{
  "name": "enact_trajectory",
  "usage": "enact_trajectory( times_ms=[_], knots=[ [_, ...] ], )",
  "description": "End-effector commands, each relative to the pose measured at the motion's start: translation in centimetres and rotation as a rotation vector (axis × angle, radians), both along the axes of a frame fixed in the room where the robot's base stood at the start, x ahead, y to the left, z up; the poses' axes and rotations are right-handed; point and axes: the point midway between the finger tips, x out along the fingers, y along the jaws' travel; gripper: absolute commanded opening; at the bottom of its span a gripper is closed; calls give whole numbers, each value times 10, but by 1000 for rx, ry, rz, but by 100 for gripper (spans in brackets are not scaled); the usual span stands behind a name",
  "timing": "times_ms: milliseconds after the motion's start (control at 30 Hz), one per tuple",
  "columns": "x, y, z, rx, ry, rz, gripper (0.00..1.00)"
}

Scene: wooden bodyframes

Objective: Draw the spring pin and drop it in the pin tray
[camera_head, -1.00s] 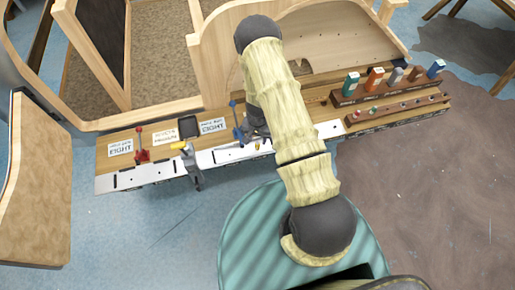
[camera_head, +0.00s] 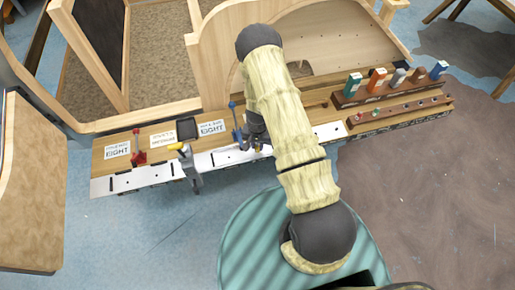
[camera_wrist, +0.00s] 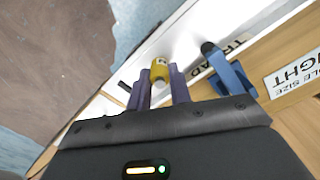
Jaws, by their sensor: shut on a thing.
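The spring pin shows as a yellow knob (camera_wrist: 160,71) between the two purple fingers of my gripper (camera_wrist: 160,88) in the wrist view. The fingers are shut on it, over the white metal strip. In the head view my gripper (camera_head: 257,146) is low at the strip, right of the blue-handled clamp, and its fingers hide most of the pin. Whether the pin still sits in the strip cannot be told. A small dark tray (camera_head: 187,129), apparently the pin tray, lies on the wooden bench to the left, between paper labels.
The blue clamp (camera_head: 236,121) stands close beside my gripper and also shows in the wrist view (camera_wrist: 228,72). A red clamp (camera_head: 138,150) and a yellow-handled grey clamp (camera_head: 188,163) stand further left. A rack of coloured blocks (camera_head: 385,86) is at the right.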

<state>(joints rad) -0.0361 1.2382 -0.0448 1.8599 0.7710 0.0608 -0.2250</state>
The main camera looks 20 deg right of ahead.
Motion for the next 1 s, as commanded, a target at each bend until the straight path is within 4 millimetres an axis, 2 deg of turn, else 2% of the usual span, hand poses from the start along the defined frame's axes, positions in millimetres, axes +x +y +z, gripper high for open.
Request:
enact_trajectory(
  times_ms=[1000],
  knots=[
    [0, 0, 12, 0, 0, 1, 0]
  ],
)
